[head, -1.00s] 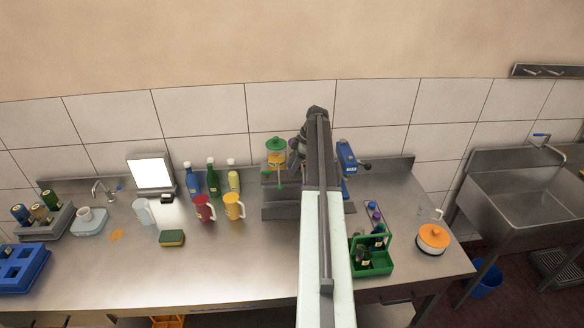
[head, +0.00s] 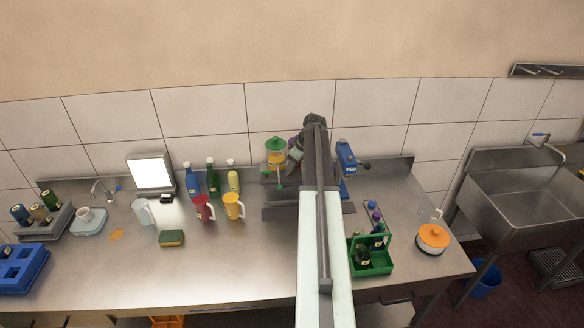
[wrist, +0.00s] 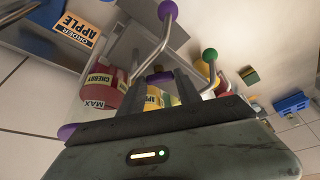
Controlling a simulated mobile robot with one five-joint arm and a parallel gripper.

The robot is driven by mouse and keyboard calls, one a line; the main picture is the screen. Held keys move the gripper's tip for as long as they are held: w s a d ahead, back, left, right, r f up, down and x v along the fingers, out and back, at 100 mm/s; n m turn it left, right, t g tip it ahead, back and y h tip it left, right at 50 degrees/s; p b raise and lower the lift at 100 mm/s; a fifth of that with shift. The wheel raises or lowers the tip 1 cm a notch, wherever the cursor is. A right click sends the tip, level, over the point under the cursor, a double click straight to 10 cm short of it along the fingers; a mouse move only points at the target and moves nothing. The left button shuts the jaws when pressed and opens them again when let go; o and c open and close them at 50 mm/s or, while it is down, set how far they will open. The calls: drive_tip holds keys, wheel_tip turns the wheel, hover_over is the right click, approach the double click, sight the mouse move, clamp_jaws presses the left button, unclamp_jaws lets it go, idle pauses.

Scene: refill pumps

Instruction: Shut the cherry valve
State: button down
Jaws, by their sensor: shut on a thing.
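The cherry pump shows in the wrist view as a red canister (wrist: 100,90) with a CHERRY label and a MAX mark. A purple piece (wrist: 160,77) shows between my fingertips, and it looks like the cherry valve's handle. My gripper (wrist: 158,88) is shut on it; the fingers hide part of it. A bent metal lever with a purple knob (wrist: 167,10) rises just beyond the fingers. In the head view my arm hides most of the cherry pump and the gripper. How far the valve is turned cannot be told.
A green-lidded pump (head: 276,152) stands just left of my arm, its green-knobbed lever (wrist: 209,55) close to my fingers. A blue pump (head: 346,157) stands to the right. Mugs, bottles and a green crate (head: 372,262) stand on the counter. The front middle is clear.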

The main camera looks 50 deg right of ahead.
drive_tip(key=m, duration=0.2)
drive_tip(key=m+h, duration=0.2)
drive_tip(key=m, duration=0.1)
drive_tip(key=shift+a+m, duration=0.3)
drive_tip(key=shift+a+f+m+g+h, duration=0.15)
drive_tip(key=shift+m+h, duration=0.3)
drive_tip(key=shift+m, duration=0.85)
drive_tip(key=shift+r+m+g+h, duration=0.1)
drive_tip(key=shift+m+g+h, duration=0.25)
drive_tip(key=shift+m, duration=0.95)
drive_tip(key=c, duration=0.8)
unclamp_jaws()
drive_tip(key=shift+c, duration=0.2)
drive_tip(key=shift+w, duration=0.1)
